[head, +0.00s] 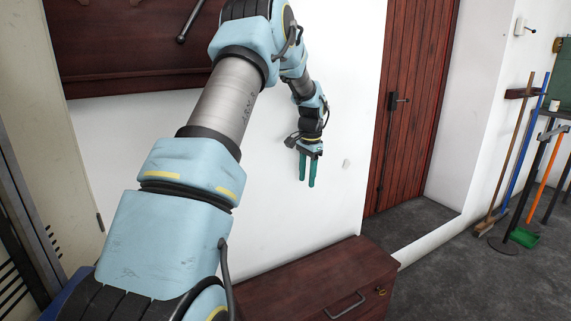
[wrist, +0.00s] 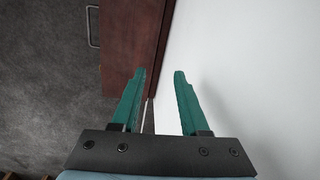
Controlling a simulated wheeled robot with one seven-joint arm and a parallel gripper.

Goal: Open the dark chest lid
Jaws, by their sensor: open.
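The dark chest (head: 290,282) is a reddish-brown wooden box low in the head view, cut off by the bottom edge. Its lid looks closed. A metal handle (head: 346,305) is on its front, with a small brass-coloured fitting near the right corner. My gripper (head: 307,184) points down with green fingers, above the chest and in front of the white wall. It is open and empty, apart from the chest. In the wrist view the chest (wrist: 132,45) shows at the top beyond the left finger, with its handle at the left. My gripper's fingertips (wrist: 159,75) are spread there.
A white wall (wrist: 240,60) fills the right of the wrist view. A red-brown wooden door (head: 412,100) stands right of the wall. Brooms and a green dustpan (head: 525,237) stand at the far right. The grey floor (head: 460,280) right of the chest is clear.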

